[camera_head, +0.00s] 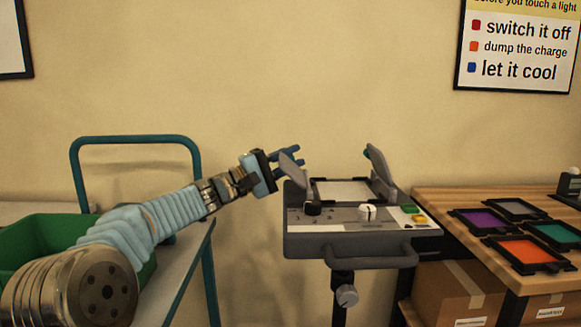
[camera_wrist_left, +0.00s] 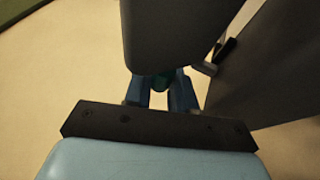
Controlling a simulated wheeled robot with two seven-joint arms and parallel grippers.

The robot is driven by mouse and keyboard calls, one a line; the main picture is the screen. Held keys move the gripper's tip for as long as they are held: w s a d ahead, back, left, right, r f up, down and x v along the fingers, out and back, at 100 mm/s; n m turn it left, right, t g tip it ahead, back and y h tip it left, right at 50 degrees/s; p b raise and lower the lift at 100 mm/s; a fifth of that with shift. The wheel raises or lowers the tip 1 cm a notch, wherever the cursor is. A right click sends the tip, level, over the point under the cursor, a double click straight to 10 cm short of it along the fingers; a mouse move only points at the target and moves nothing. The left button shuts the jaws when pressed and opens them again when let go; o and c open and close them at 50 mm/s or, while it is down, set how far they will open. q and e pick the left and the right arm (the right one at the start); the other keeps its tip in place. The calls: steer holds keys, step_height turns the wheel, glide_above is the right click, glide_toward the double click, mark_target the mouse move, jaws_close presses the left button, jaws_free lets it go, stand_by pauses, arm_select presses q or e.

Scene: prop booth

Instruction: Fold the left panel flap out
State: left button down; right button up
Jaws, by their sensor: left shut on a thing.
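The left panel flap (camera_head: 291,170) is a grey plate on the left side of a grey panel unit on a stand (camera_head: 345,240). It stands up, tilted, at the edge of the pale panel (camera_head: 344,192). My left gripper (camera_head: 292,156) is shut on the flap's upper edge. The right flap (camera_head: 381,168) stands up on the other side. My right gripper is not in view.
The unit has a dark knob (camera_head: 313,208), a white knob (camera_head: 367,212), green and yellow buttons and a front handle (camera_head: 370,257). A wooden table (camera_head: 455,200) with colour filter frames is at right. A cart with a green bin (camera_head: 40,235) is at left.

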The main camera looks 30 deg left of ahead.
arm_select(q)
steer(key=shift+f+t+b, duration=0.3)
steer(key=shift+f+b, duration=0.05)
steer(key=shift+b, duration=0.45)
steer(key=shift+r, duration=0.2)
steer(key=c, duration=1.3)
jaws_free()
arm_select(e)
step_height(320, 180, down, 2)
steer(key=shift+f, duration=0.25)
